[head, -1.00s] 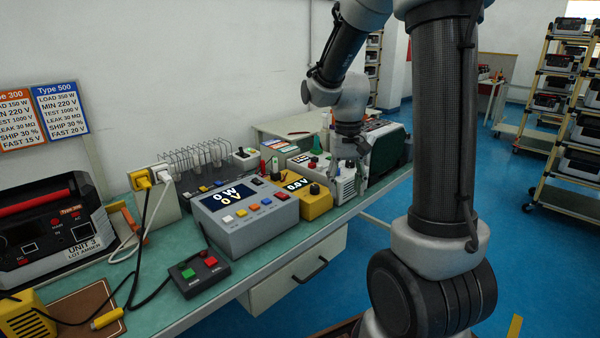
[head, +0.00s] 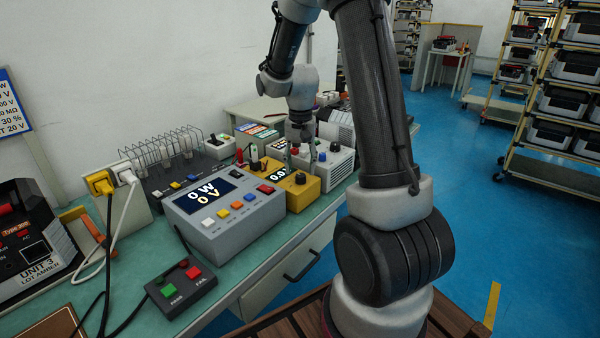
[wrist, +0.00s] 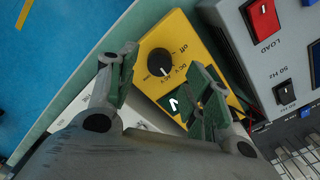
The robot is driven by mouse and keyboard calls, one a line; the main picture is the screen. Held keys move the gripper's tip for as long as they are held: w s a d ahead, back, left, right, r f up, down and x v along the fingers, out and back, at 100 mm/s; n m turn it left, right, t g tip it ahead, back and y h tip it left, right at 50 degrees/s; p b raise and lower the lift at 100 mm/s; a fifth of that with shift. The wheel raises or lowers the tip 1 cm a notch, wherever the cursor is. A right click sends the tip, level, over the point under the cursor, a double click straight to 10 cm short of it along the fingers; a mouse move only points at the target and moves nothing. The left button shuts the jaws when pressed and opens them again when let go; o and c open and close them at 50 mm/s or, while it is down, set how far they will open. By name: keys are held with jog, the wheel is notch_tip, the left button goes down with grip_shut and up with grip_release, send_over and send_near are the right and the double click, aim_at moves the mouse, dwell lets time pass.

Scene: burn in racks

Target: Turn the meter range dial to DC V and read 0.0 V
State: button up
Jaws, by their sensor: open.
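The yellow meter (head: 312,186) stands on the bench right of the grey test box, its black range dial (head: 300,178) on top. Its display (head: 277,174) shows 0.0 in the head view, the rest hidden. In the wrist view the meter (wrist: 178,30) lies beneath my gripper (wrist: 163,64), and the dial (wrist: 160,61) shows between the two spread fingers. The dial's white mark points toward the DC V and AC V labels; I cannot tell which one. A finger covers part of the display. My gripper (head: 300,152) is open and empty, above the meter's back edge in the head view.
The grey test box (head: 222,212) reads 0 W and 0 V, close beside the meter. A white vented unit (head: 335,165) stands behind on the right. A pass/fail button box (head: 181,288) lies in front. Blue floor is open on the right.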

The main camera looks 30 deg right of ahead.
aim_at(301, 175)
jog(key=shift+f, duration=1.55)
jog(key=c, duration=1)
jog(key=shift+c, duration=0.2)
jog(key=shift+n, duration=2.8)
jog(key=o, duration=1)
